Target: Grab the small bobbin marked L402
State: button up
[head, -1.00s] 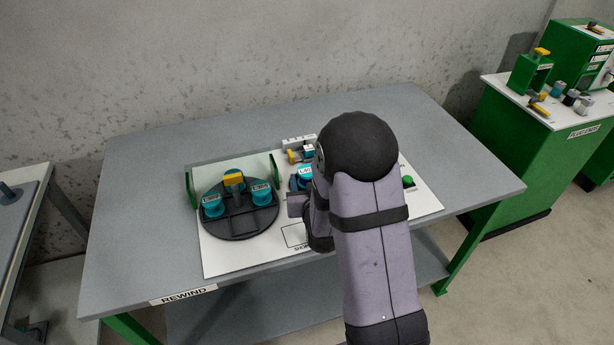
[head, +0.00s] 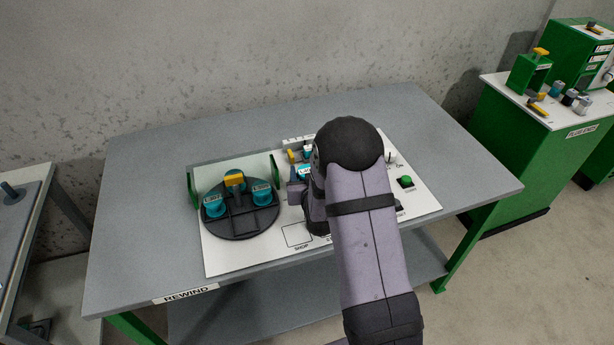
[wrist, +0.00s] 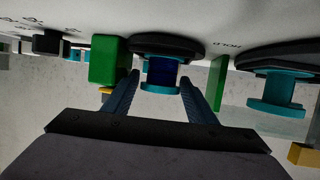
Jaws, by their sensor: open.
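A small teal bobbin wound with blue cable (wrist: 162,70) sits on a dark round base in the wrist view. My gripper (wrist: 160,80) is open, with one finger on each side of this bobbin; I cannot tell whether they touch it. In the head view my arm hides most of the gripper, and only part of a teal bobbin (head: 304,173) shows beside it. The label L402 is not readable on any bobbin.
A green block (wrist: 108,60) and a thin green plate (wrist: 219,82) flank the bobbin in the wrist view. Another teal bobbin (wrist: 275,92) is to the right. A green button (head: 405,181) is on the white board (head: 225,262). The grey table (head: 150,150) is mostly clear around the board.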

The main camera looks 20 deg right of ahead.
aim_at(306, 171)
jog(key=c, duration=0.9)
jog(key=shift+r, duration=0.1)
jog(key=shift+c, duration=0.2)
jog(key=shift+r+b, duration=0.35)
jog(key=shift+r, duration=4.35)
jog(key=shift+a+r, duration=0.15)
jog(key=shift+r, duration=0.15)
